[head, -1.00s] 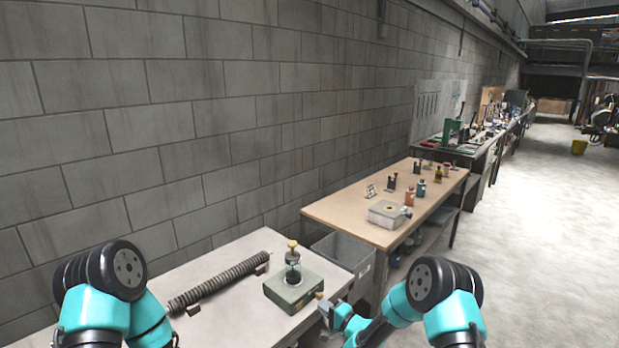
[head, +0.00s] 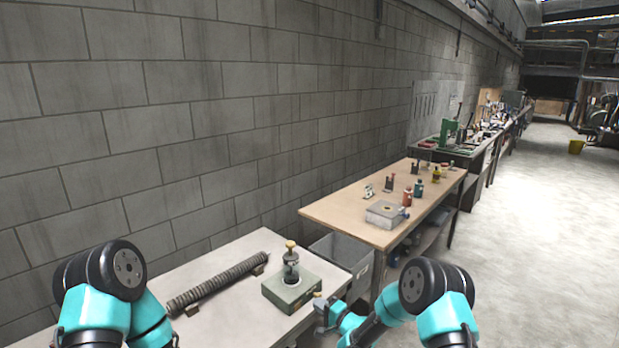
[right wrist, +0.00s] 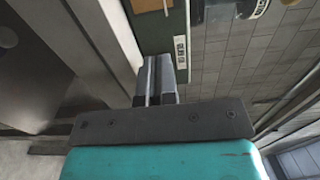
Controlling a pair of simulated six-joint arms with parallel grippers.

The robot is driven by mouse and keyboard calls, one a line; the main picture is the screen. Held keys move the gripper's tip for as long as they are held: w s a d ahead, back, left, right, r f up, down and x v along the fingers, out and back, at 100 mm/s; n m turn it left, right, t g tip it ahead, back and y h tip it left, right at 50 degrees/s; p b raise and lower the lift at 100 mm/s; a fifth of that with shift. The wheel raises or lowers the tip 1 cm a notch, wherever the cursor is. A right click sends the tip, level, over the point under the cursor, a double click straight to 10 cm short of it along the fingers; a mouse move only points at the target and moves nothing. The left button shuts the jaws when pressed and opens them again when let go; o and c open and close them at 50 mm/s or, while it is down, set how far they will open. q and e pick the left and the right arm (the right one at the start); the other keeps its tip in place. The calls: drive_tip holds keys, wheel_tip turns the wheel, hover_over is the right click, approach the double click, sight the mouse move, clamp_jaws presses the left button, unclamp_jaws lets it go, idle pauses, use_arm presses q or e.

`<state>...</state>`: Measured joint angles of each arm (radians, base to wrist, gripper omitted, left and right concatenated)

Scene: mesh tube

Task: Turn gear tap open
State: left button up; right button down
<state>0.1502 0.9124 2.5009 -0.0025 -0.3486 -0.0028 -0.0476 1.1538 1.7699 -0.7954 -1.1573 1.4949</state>
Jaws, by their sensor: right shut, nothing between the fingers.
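The grey-green box (head: 291,292) stands on the near bench with a dark glass cylinder (head: 291,268) upright on it, topped by a brass knob (head: 291,244). A small brass tap (head: 317,295) shows at the box's right side. My right gripper (head: 321,307) is just below and beside the tap. In the right wrist view its fingers (right wrist: 160,78) are together and empty, close to the green box side (right wrist: 165,30) with its white label (right wrist: 180,48). I cannot tell whether the fingers touch the tap. My left arm shows at the lower left; its gripper is out of view.
A ribbed hose (head: 217,283) lies on stands on the near bench (head: 235,318), left of the box. A grey bin (head: 345,258) stands beyond the bench. A second table (head: 342,206) behind holds bottles and a pale box (head: 386,214). A block wall runs along the left.

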drive_tip(key=shift+w+a+f, duration=0.25)
drive_tip(key=shift+f, duration=0.05)
drive_tip(key=shift+s+a+f, duration=0.1)
drive_tip(key=shift+s+a, duration=0.15)
drive_tip(key=shift+a, duration=0.05)
idle(0.8)
drive_tip(key=shift+s, duration=0.1)
drive_tip(key=shift+s+d, duration=0.4)
drive_tip(key=shift+s, duration=0.25)
drive_tip(key=v, duration=0.4)
drive_tip(key=shift+w+d, duration=0.15)
drive_tip(key=shift+d, duration=0.1)
drive_tip(key=shift+d, duration=0.1)
drive_tip(key=shift+d+r, duration=0.3)
drive_tip(key=shift+d, duration=0.25)
